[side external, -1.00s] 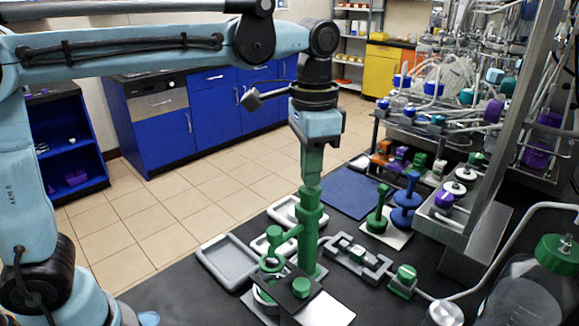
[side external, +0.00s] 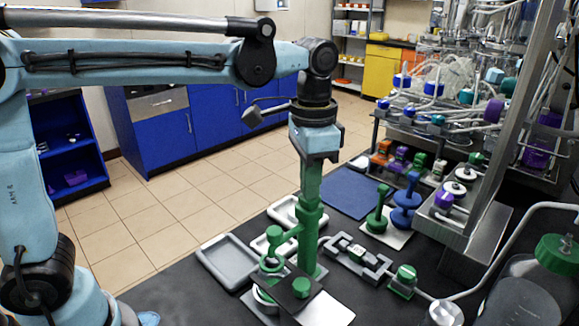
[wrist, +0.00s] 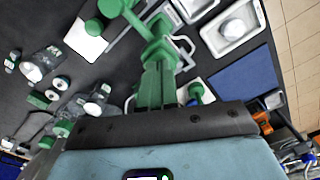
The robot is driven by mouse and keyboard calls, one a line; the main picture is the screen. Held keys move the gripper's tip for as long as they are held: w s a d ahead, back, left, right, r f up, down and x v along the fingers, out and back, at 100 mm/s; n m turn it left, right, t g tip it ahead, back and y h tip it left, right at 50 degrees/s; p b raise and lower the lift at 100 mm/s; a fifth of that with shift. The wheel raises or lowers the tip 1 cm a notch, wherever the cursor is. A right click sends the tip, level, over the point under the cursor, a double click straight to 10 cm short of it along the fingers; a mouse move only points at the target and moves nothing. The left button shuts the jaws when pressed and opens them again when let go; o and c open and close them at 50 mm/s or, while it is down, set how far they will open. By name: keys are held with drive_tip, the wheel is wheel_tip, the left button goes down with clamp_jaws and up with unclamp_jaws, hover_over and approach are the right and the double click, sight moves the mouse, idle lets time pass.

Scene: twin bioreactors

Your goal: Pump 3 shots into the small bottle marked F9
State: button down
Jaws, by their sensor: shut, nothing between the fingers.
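The green pump (side external: 308,245) stands upright on the bench in the side external view, with a side arm and spout reaching left. My gripper (side external: 310,200) points straight down, its green fingers shut and empty, tips at the top of the pump's upright. In the wrist view my gripper (wrist: 156,62) also meets green pump parts (wrist: 155,27); exact contact is hard to make out. Small clear bottles with pale labels show at left in the wrist view, one upper (wrist: 40,62) and one lower (wrist: 97,98). I cannot read F9 on either. The space under the spout is partly hidden.
A dark plate with a green knob (side external: 301,288) lies in front of the pump. Grey trays (side external: 236,263) lie left, a grey forked holder (side external: 357,252) right, and a blue mat (side external: 350,192) behind. A large green-capped bottle (side external: 520,300) and metal stand crowd the right.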

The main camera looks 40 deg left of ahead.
drive_tip(key=shift+r, duration=1.7)
drive_tip(key=shift+f, duration=0.1)
drive_tip(key=shift+f, duration=1.75)
drive_tip(key=shift+r, duration=1.85)
drive_tip(key=shift+f, duration=0.1)
